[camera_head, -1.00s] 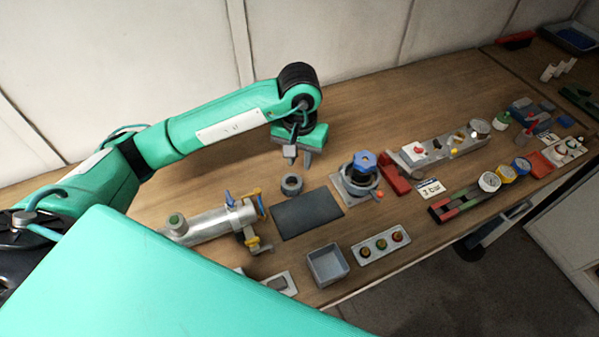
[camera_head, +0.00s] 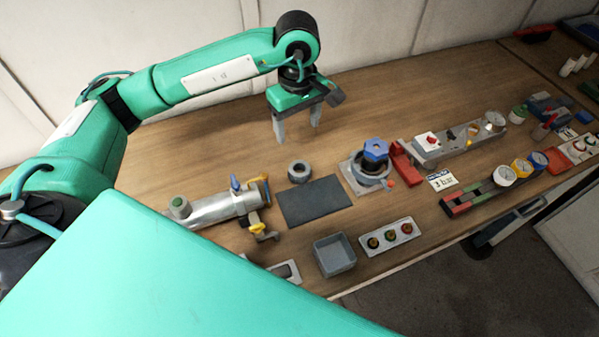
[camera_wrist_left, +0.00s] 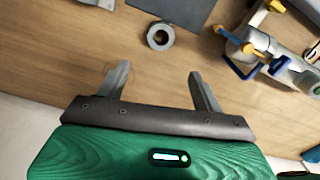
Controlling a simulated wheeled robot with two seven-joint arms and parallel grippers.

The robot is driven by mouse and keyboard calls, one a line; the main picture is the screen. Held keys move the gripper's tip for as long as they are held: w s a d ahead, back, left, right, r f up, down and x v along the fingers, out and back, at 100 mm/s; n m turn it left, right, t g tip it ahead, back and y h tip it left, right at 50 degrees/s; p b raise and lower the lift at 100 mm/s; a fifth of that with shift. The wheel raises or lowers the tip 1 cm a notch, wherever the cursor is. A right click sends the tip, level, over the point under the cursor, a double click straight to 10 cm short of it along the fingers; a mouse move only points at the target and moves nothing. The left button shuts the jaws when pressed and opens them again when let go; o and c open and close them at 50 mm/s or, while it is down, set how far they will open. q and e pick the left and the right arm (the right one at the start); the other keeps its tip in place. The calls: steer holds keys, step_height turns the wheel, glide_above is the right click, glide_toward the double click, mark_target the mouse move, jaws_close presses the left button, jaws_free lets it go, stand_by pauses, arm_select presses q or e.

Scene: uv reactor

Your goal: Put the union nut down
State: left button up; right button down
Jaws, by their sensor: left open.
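The union nut, a grey ring (camera_head: 299,171), lies flat on the wooden bench just behind the dark mat (camera_head: 315,202). It also shows in the left wrist view (camera_wrist_left: 160,36), beyond the fingertips and apart from them. My left gripper (camera_head: 297,132) is open and empty, raised above the bench behind the nut. Its two spread fingers (camera_wrist_left: 158,75) show in the left wrist view with bare wood between them. My right gripper is not in view.
A silver cylinder (camera_head: 212,209) with blue and yellow valve handles lies left of the mat. A blue-knobbed fixture (camera_head: 375,152) stands right of it. A grey open box (camera_head: 334,255) and a button panel (camera_head: 390,236) sit in front. The bench behind the nut is clear.

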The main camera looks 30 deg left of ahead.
arm_select(q)
steer(key=p, duration=0.2)
glide_above(299, 165)
steer(key=s, duration=0.1)
steer(key=shift+n, duration=0.3)
step_height(299, 165, down, 8)
steer(key=shift+s+d+f, duration=0.1)
steer(key=shift+s+f, duration=0.05)
steer(key=shift+d+f+p, duration=0.15)
steer(key=shift+f+p, duration=0.3)
steer(key=shift+p, duration=0.05)
steer(key=f+p, duration=0.2)
steer(key=f, duration=0.1)
steer(key=shift+s+d+f, duration=0.15)
steer(key=shift+s+d, duration=0.05)
steer(key=shift+f, duration=0.65)
steer(key=c, duration=1.1)
steer(key=shift+r, duration=0.1)
steer(key=shift+c, duration=0.2)
